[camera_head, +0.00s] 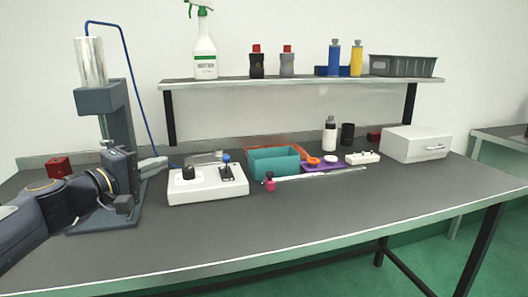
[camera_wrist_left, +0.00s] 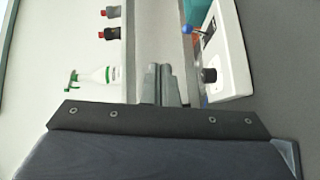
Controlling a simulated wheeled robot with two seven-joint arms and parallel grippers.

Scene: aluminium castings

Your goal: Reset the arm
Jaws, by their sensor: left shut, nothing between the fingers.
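My left arm comes in from the left in the head view, low over the table's left end. My left gripper (camera_head: 153,164) points right, in front of the grey press-like stand (camera_head: 98,101) and just left of the white control box (camera_head: 208,187). Its fingers are together and empty. In the left wrist view the closed fingers (camera_wrist_left: 165,85) show at the middle, with the control box (camera_wrist_left: 228,60) to their right. Whether the gripper touches the stand cannot be told. My right gripper is in neither view.
A teal bin (camera_head: 273,163), a purple tray (camera_head: 322,165) and a white case (camera_head: 415,144) stand farther right on the dark table (camera_head: 330,215). A shelf (camera_head: 300,82) behind holds a spray bottle (camera_head: 205,47) and several small bottles. The table's front middle is clear.

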